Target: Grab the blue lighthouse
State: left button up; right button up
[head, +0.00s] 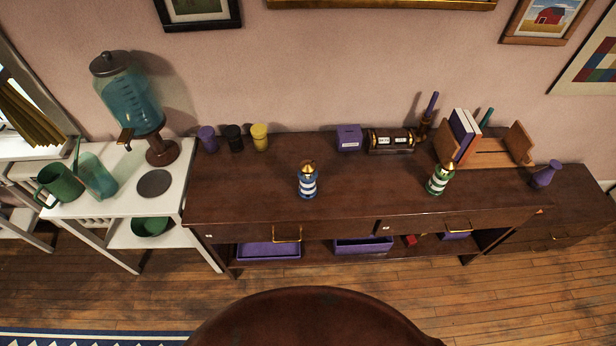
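The blue lighthouse (307,183) is a small blue-and-white striped figure with a gold top. It stands upright on the dark wooden cabinet (250,195), left of the middle of its top, in the head view. A similar green-and-white striped lighthouse (440,178) with a gold top stands to its right on the same top. Neither of my grippers shows in the head view.
Purple, black and yellow cups (233,138) stand behind left. A purple box (349,138), calendar block (391,140), book rack (490,150) and purple vase (546,174) stand behind and right. A round brown surface (315,320) is in front. Space around the blue lighthouse is clear.

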aim_at(307, 190)
jog(key=z, duration=3.05)
jog(key=k, duration=0.65)
jog(key=u, duration=1.4)
